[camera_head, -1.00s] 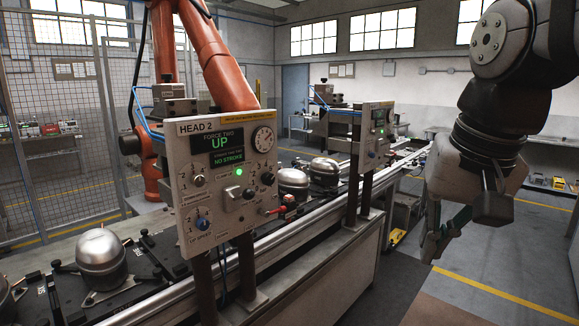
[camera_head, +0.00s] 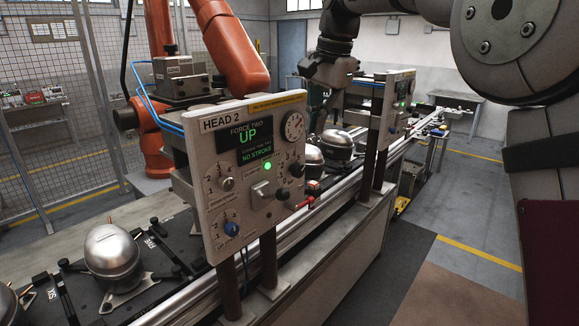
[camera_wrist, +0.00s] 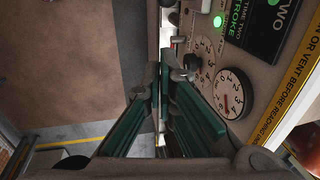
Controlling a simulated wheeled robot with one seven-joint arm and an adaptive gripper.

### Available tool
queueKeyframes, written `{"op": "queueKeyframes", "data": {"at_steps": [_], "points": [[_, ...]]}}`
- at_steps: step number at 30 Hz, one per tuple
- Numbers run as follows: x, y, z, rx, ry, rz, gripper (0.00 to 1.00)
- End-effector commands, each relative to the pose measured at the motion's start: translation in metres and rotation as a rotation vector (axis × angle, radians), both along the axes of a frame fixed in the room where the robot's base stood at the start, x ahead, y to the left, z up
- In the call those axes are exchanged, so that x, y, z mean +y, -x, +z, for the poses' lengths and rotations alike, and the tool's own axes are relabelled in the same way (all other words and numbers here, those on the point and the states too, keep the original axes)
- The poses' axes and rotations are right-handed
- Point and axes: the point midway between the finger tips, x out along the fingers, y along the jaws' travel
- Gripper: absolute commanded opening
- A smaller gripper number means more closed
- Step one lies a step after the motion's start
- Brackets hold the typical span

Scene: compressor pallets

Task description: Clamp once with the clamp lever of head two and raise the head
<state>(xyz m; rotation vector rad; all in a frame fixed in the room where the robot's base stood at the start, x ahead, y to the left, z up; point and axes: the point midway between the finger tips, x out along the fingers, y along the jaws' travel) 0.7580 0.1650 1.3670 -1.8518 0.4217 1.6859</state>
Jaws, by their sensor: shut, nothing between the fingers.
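The head two panel (camera_head: 215,185) stands at centre left in the head view, labelled HEAD 2. Its display (camera_head: 247,140) reads FORCE TWO UP and NO STROKE, and a green lamp (camera_head: 268,166) is lit. My gripper (camera_head: 317,106) is just right of the panel's upper edge, partly hidden.
In the wrist view the panel with its dial gauge (camera_wrist: 234,94) fills the right side; floor lies open at left. A second head panel (camera_head: 400,105) stands further along the conveyor rail. A silver compressor (camera_head: 112,255) sits at lower left. An orange robot arm (camera_head: 230,45) stands behind.

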Motion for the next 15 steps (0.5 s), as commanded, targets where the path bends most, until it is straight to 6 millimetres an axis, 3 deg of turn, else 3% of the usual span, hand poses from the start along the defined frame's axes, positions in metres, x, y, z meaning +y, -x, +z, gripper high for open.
{"op": "queueKeyframes", "data": {"at_steps": [15], "points": [[0.0034, -0.0023, -0.0042, 0.004, -0.002, -0.005, 0.0]]}}
